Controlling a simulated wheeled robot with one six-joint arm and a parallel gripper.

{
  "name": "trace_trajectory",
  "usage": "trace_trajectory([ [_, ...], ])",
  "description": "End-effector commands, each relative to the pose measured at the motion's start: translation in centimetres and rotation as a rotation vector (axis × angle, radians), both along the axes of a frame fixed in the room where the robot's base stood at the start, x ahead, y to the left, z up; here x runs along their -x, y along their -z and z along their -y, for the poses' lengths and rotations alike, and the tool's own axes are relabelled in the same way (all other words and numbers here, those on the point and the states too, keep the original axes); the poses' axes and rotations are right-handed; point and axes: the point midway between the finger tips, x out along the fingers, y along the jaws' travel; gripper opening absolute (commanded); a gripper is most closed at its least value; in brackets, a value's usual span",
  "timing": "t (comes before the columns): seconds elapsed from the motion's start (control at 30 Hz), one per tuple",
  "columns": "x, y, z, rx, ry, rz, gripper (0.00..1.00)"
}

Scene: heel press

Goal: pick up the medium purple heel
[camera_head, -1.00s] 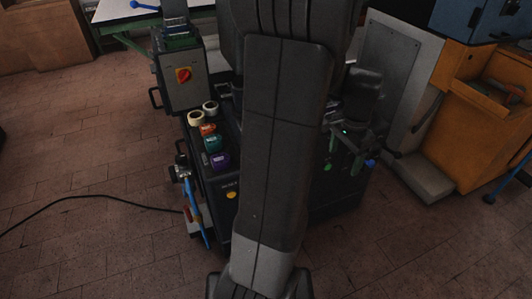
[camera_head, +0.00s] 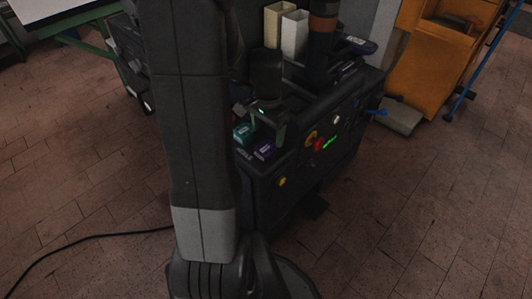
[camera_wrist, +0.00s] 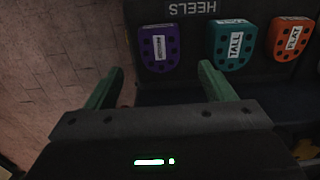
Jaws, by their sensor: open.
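The purple heel (camera_wrist: 158,48) has a white label, too small to read, and dark holes; it lies at the HEELS shelf of the machine. In the head view the purple heel (camera_head: 265,151) sits at the machine's near left corner. My gripper (camera_wrist: 161,80) is open and empty, its two green fingers spread apart. In the wrist view the purple heel lies just beyond the fingertips, roughly centred between them. In the head view my gripper (camera_head: 267,128) hangs by the heels. I cannot tell its exact height above them.
A teal heel marked TALL (camera_wrist: 234,46) lies right beside the purple one, with an orange heel marked FLAT (camera_wrist: 290,38) further right. The machine (camera_head: 270,205) has a red knob (camera_head: 319,144) on its front. An orange cabinet (camera_head: 436,62) stands behind right. Floor in front is clear.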

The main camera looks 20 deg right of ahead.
Motion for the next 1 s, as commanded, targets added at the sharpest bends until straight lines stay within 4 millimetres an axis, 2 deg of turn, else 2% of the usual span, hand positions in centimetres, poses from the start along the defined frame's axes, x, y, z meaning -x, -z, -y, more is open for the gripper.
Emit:
trace_trajectory([
  [0.17, 0.1, 1.3, -0.1, -0.001, 0.000, -0.001, 0.76],
  [0.47, 0.2, 5.5, -0.5, -0.001, 0.000, -0.003, 0.76],
  [0.77, 0.1, 5.9, -0.4, 0.000, 0.000, 0.000, 0.76],
  [0.87, 0.1, 5.8, -0.4, 0.000, 0.000, 0.000, 0.60],
  [1.0, 0.1, 5.8, -0.4, 0.000, 0.000, 0.000, 0.33],
])
